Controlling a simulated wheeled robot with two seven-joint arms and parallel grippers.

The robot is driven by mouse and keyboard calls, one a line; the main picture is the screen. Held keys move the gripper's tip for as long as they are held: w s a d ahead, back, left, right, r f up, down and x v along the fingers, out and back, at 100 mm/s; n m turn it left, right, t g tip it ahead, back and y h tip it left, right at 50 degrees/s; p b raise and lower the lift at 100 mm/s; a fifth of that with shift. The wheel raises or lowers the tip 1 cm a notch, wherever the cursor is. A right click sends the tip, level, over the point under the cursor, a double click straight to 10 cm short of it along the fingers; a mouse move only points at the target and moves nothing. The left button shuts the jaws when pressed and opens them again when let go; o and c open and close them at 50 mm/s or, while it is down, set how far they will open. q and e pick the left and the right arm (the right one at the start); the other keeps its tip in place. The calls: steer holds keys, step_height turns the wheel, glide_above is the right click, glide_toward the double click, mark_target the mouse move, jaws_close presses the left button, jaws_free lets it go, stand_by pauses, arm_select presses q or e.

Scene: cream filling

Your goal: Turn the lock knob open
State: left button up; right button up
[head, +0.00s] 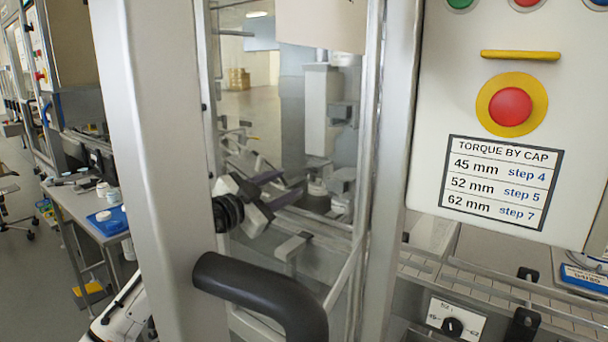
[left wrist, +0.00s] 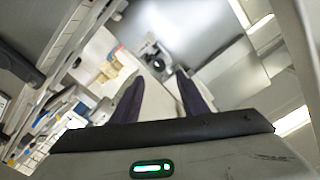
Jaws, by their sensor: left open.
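My left gripper (head: 284,187) shows in the head view just right of the wide pale post, its two dark purple fingers spread and pointing right. A black ribbed round part (head: 228,212) sits at its rear, by the post edge. In the left wrist view the fingers (left wrist: 157,95) are apart with nothing between them. Beyond their tips is a small round dark piece (left wrist: 155,58) on a grey surface; it may be the lock knob, but I cannot tell for sure. A round dark-based piece (head: 315,200) lies ahead of the fingers in the head view. My right gripper is not seen.
A thick black handle (head: 265,290) curves out from the post in front. A panel with a red stop button (head: 510,106) and a torque label (head: 500,183) hangs at right. Below it is a black dial (head: 452,327). A side table (head: 85,205) stands at left.

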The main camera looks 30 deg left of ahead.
arm_select(q)
steer(key=w+d, duration=0.1)
steer(key=w, duration=0.7)
steer(key=shift+d+p, duration=0.15)
steer(key=shift+p, duration=0.15)
steer(key=shift+c, duration=0.2)
jaws_close()
